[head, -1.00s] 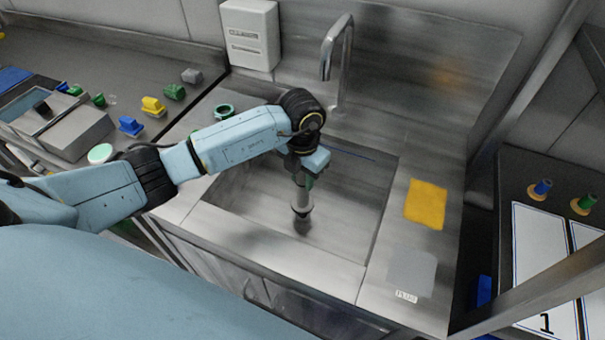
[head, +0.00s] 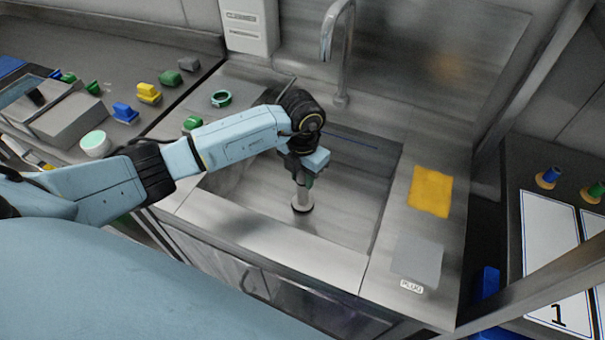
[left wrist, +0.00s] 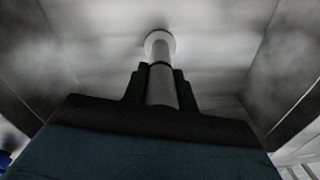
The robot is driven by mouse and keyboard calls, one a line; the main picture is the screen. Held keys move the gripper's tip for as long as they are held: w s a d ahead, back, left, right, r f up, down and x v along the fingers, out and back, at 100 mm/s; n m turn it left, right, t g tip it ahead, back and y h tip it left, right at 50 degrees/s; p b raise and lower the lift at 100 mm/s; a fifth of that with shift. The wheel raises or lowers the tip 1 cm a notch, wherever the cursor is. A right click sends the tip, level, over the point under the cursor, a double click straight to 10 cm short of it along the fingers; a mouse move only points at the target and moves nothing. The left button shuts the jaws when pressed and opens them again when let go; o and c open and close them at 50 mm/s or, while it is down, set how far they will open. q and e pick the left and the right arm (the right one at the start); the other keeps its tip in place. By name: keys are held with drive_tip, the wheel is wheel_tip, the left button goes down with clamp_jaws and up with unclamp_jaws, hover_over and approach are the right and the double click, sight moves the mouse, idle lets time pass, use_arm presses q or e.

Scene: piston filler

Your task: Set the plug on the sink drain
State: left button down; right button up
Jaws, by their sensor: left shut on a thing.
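My left gripper (head: 303,178) reaches down into the steel sink (head: 345,212) and is shut on the upper stem of the plug (head: 302,197). The plug is a pale grey upright cylinder with a wider round foot, low at the basin floor. In the left wrist view the stem (left wrist: 161,85) runs between the two dark fingers (left wrist: 160,82) to its round foot against the basin floor. The drain is not visible; the foot covers the floor there. I cannot tell whether the foot touches it. My right gripper is not in view.
A faucet (head: 338,50) rises behind the basin. A yellow cloth (head: 431,191) and a grey pad (head: 417,258) beside a PLUG label lie on the right counter. A green ring (head: 221,98) and several coloured blocks lie to the left. The basin around the plug is clear.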

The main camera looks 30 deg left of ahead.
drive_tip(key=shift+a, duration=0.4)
use_arm(q)
drive_tip(key=shift+f, duration=0.1)
idle(0.8)
drive_tip(key=c, duration=1)
unclamp_jaws()
drive_tip(key=shift+c, duration=0.2)
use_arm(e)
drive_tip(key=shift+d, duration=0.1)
use_arm(q)
drive_tip(key=shift+o, duration=0.4)
drive_tip(key=o, duration=0.3)
drive_tip(key=shift+o, duration=0.2)
